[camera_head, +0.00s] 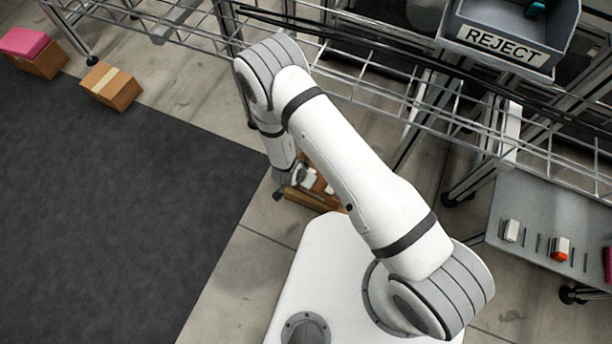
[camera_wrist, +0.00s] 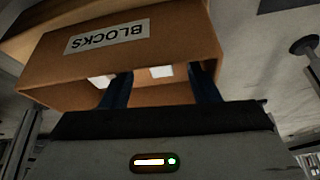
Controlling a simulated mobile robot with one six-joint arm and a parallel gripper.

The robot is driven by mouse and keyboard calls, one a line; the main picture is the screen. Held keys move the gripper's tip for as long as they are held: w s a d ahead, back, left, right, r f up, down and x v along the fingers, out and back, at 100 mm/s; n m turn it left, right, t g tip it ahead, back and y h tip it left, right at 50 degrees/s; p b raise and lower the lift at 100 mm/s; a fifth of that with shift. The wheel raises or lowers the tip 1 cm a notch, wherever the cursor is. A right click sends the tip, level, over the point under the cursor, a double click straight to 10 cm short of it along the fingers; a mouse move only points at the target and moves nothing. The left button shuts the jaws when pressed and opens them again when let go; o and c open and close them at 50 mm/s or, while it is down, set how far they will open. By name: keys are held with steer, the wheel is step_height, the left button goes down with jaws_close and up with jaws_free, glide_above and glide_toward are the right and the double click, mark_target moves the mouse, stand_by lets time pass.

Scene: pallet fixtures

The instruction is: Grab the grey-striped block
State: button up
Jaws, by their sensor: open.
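My gripper (camera_wrist: 162,82) is open, with its two dark fingers apart at the opening of a cardboard box labelled BLOCKS (camera_wrist: 190,45). Two whitish blocks show inside the box, one beside the left finger (camera_wrist: 101,81) and one between the fingers (camera_wrist: 162,71). No grey stripe can be made out on either, so I cannot tell which is the grey-striped block. Nothing is seen held. In the head view the box (camera_head: 318,204) stands beyond my white base, partly hidden by my arm, and a whitish block (camera_head: 309,178) shows in it near my gripper.
A metal shelf (camera_head: 540,196) at right holds a whitish block (camera_head: 510,230), a white-and-orange block (camera_head: 560,248) and a magenta item (camera_head: 607,264). A REJECT bin (camera_head: 505,45) sits on the wire rack above. Cartons (camera_head: 110,87) stand at upper left. The dark mat (camera_head: 110,210) is clear.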

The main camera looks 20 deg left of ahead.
steer(key=b+x, duration=0.1)
steer(key=x, duration=0.2)
steer(key=shift+f, duration=0.25)
steer(key=shift+r, duration=0.1)
steer(key=c, duration=1.1)
steer(key=shift+r, duration=0.1)
steer(key=shift+c, duration=0.2)
